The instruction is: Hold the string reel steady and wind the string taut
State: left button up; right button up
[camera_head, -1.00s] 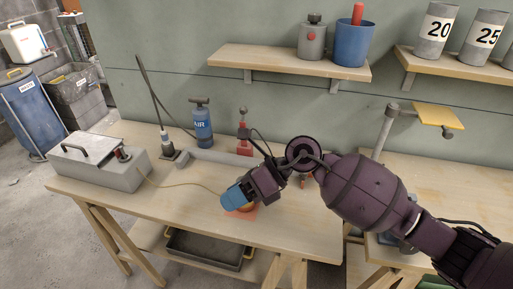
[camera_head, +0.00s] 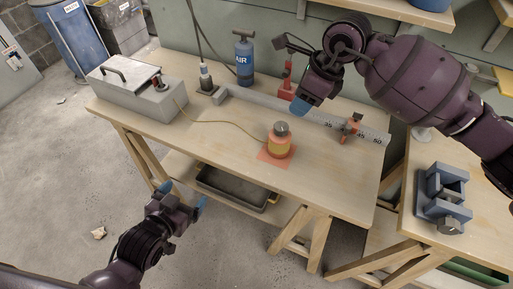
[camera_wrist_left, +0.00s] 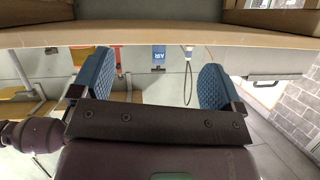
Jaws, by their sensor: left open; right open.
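The string reel (camera_head: 279,143) is a small orange and yellow spool with a grey top knob. It stands upright on an orange mat (camera_head: 275,160) on the workbench. A yellow string (camera_head: 218,122) runs from it in a slack curve to the grey box (camera_head: 132,90) with a black handle, at the bench's left. My right gripper (camera_head: 302,106) is open and empty, above the bench behind and right of the reel. My left gripper (camera_head: 183,196) is open, low in front of the bench edge. Its spread blue fingers (camera_wrist_left: 157,85) show nothing between them in the left wrist view.
A blue air pump (camera_head: 244,60) stands at the back. A grey ruled rail (camera_head: 320,120) with a red clamp (camera_head: 352,127) crosses behind the reel. A dark tray (camera_head: 236,187) is on the lower shelf. A second bench with a blue-grey vise (camera_head: 443,197) is at right.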

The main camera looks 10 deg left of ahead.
pick_arm(q)
jog(key=w+d+r+m+h, duration=0.4)
jog(key=w+d+r+m, duration=0.3)
jog(key=w+d+r, duration=0.15)
jog(key=m+g+h, duration=0.2)
jog(key=m, duration=2.4)
send_near(280, 140)
jog(key=shift+w+d+f, duration=0.3)
jog(key=shift+w+f, duration=0.3)
jog(key=shift+w, duration=0.15)
jog(key=shift+s+f+m, duration=0.1)
jog(key=shift+f+m, duration=0.1)
jog(key=shift+m, duration=0.2)
jog(key=m, duration=0.2)
jog(key=m+y, duration=0.1)
jog(key=m, duration=0.2)
jog(key=shift+a+f, duration=0.15)
jog(key=shift+a, duration=0.1)
jog(key=x, duration=1.1)
